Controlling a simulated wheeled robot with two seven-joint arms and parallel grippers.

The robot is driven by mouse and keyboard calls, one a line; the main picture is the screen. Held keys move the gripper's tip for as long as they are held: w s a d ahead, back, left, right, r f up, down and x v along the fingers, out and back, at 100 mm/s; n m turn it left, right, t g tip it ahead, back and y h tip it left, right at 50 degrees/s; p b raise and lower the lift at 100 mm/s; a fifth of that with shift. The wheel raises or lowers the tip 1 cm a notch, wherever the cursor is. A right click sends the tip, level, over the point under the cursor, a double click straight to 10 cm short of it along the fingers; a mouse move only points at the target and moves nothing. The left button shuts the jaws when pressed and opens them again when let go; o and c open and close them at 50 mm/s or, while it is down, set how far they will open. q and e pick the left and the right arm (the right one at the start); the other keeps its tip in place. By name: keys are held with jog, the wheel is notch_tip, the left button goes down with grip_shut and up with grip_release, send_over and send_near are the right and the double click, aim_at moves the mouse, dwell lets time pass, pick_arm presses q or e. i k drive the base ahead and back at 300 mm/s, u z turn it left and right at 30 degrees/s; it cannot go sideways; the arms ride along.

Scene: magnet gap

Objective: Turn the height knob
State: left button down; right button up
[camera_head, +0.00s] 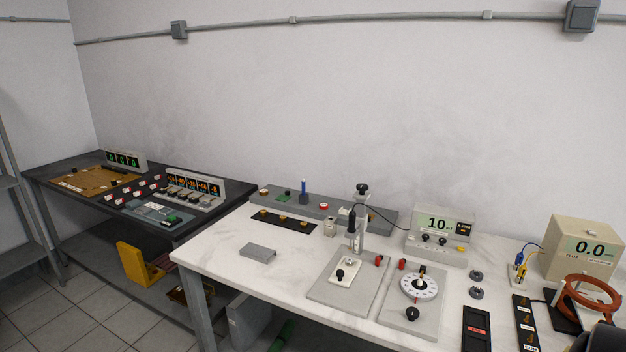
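A grey stand with an upright column (352,226) is on the white table, and a black knob (362,188) tops it. A second black knob (340,274) is on the pale block at the stand's base. A third black knob (411,313) is in front of a white graduated dial (418,284) on the plate to the right. No readable label shows which one is the height knob. My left gripper is not in view. A dark shape cut off at the bottom right corner may be part of my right arm; no fingertips can be made out. No gripper touches any knob.
A display box (440,228) reading 10 stands behind the dial. A beige meter (582,248) reading 0.0 and a copper-coloured ring (590,296) are at the right. A grey block (258,250) lies at the left, with bare white tabletop (225,262) around it. A dark bench (60,175) stands further left.

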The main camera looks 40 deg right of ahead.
aim_at(363, 188)
jog(key=z, duration=0.4)
jog(key=i, duration=0.95)
jog(key=z, duration=0.75)
